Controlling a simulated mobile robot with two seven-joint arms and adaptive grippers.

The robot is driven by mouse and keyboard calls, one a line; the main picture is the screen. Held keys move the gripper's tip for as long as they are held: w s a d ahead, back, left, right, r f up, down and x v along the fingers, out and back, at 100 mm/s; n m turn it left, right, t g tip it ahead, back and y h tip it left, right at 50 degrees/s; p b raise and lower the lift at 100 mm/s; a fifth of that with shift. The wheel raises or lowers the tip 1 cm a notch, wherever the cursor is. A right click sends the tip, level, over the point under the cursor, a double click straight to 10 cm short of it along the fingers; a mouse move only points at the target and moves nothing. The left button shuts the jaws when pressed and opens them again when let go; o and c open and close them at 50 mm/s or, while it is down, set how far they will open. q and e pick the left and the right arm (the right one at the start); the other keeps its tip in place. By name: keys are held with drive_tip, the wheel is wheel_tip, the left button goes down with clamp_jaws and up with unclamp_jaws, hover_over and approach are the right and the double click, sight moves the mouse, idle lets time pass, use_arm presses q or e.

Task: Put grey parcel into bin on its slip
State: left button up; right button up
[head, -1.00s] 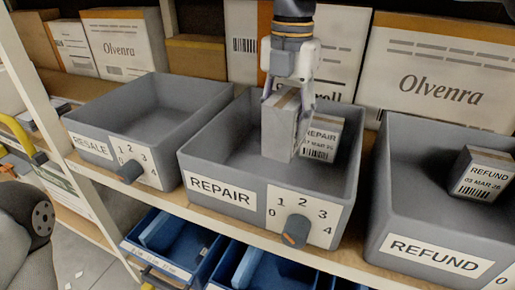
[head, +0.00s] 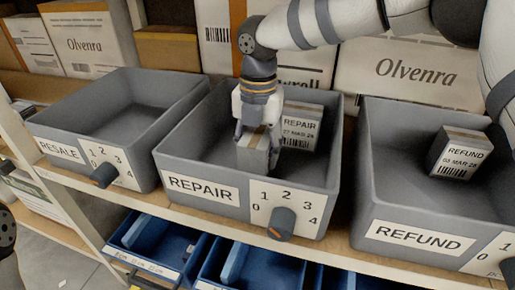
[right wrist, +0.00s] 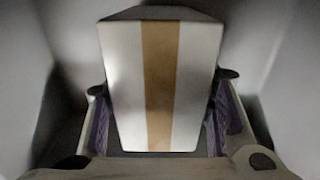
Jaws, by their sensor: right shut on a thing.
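A grey parcel (head: 257,157) with a tan tape strip is inside the REPAIR bin (head: 203,192). My right gripper (head: 259,139) points down into the bin and is shut on the parcel's two sides. In the right wrist view the parcel (right wrist: 196,85) stands between the finger pads (right wrist: 159,125). I cannot tell whether it touches the bin floor. No slip shows on its visible faces. Just behind it in the same bin is another parcel (head: 300,128) with a slip reading REPAIR, 27 MAR 26. My left gripper is not in view.
The RESALE bin (head: 58,151) at left looks empty. The REFUND bin (head: 420,238) at right holds a parcel (head: 459,153) with a REFUND slip. Bin fronts carry numbered dials (head: 282,222). Large cartons (head: 410,75) stand behind; blue bins (head: 150,250) sit below.

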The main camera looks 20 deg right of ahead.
drive_tip(key=o, duration=1.5)
drive_tip(key=shift+f, duration=0.15)
wheel_tip(320, 180, up, 12)
drive_tip(key=shift+r, duration=0.2)
